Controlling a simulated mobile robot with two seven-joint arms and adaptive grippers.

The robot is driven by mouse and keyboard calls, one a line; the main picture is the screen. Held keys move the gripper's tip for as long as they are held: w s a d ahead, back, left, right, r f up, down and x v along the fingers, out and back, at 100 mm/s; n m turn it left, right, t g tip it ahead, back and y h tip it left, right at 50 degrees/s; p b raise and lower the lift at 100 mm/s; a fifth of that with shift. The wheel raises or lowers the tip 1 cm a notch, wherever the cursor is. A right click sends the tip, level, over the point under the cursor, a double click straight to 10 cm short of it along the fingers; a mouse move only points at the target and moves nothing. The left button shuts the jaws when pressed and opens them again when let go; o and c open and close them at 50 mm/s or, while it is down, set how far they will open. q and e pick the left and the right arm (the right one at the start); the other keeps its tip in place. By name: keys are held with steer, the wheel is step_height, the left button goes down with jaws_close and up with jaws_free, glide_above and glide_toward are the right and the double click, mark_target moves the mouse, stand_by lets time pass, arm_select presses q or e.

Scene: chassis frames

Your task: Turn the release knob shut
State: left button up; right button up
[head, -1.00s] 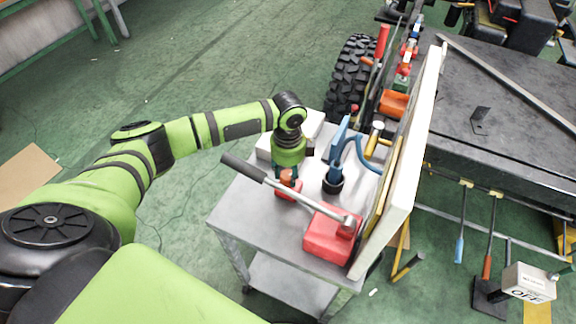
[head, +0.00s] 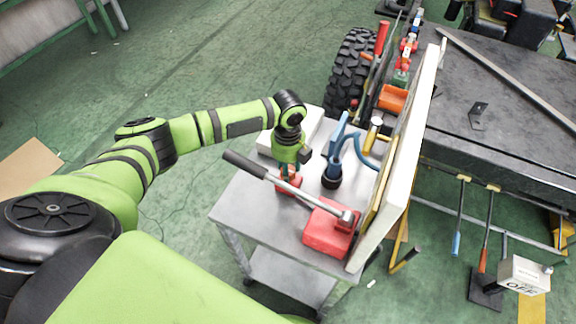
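My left gripper (head: 289,176) points down at the left part of the grey cart, its fingers around or just in front of a small red part (head: 289,185). This may be the release knob, but the fingers hide much of it. I cannot tell whether they are closed on it or only beside it. A red pump body (head: 328,230) sits at the cart's front right, with a long grey lever (head: 290,187) that runs up left to a black grip, passing in front of the red part. My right gripper is not in view.
The grey cart (head: 248,220) also carries a blue tool with a hose (head: 335,160) just right of the gripper. A pale upright panel (head: 408,165) bounds the cart's right side. A pale box (head: 308,128) lies behind.

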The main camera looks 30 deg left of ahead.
arm_select(q)
steer(key=shift+s+f, duration=0.1)
stand_by(0.4)
steer(key=o, duration=1.1)
steer(key=shift+o, duration=0.2)
steer(key=shift+r, duration=0.4)
step_height(320, 180, up, 11)
steer(key=shift+r, duration=0.15)
